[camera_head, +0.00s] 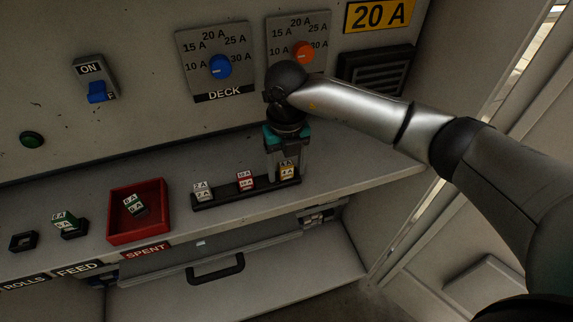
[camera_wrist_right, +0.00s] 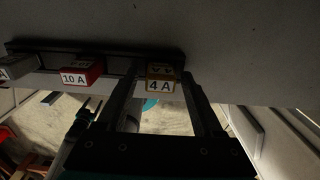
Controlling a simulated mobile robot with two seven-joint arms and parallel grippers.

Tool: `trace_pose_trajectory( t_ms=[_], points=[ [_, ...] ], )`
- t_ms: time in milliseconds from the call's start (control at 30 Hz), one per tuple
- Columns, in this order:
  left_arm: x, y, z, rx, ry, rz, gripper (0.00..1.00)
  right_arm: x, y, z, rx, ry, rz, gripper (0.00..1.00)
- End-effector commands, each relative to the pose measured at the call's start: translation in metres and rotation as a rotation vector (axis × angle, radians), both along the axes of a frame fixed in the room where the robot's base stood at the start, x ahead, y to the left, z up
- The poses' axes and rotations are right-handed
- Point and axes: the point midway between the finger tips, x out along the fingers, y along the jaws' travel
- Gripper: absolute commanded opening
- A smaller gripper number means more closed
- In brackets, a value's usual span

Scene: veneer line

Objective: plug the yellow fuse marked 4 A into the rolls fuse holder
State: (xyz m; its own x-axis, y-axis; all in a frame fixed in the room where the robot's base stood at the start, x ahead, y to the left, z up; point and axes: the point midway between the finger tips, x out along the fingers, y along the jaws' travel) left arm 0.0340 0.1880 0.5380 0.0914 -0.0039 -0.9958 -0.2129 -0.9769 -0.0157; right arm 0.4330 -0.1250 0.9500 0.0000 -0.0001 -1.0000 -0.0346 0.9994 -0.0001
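The yellow fuse (camera_head: 287,172) stands in the right end of a black rack (camera_head: 232,193) on the shelf; its 4 A mark reads in the right wrist view (camera_wrist_right: 160,83). My right gripper (camera_head: 287,172) points down over it. In the wrist view its two fingers (camera_wrist_right: 159,82) stand on either side of the fuse, with a gap showing at each side, so it is open. The rolls fuse holder (camera_head: 23,241) is a small black socket at the far left, above the ROLLS label (camera_head: 25,283), and looks empty. My left gripper is not in view.
A red 10 A fuse (camera_head: 245,181) and a white fuse (camera_head: 203,190) share the rack. Another green fuse (camera_head: 64,220) stands in the feed holder. Knobs and a switch (camera_head: 97,92) are on the panel behind.

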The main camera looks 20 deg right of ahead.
Motion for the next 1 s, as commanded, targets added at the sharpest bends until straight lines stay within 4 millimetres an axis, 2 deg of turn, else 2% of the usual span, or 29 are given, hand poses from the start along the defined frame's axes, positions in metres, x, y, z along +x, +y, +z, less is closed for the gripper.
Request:
trace_pose_trajectory(
  t_ms=[67,567,1000],
  points=[
    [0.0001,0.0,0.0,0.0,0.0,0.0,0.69,0.0001,0.0001,0.0002,0.0,0.0,0.0,0.58],
    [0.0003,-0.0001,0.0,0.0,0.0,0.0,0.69,0.0002,-0.0001,0.0005,0.0,0.0,-0.001,0.02],
    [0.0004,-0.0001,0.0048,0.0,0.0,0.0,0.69,0.0003,-0.0002,0.0066,0.0,-0.001,-0.001,0.0]
  ],
)
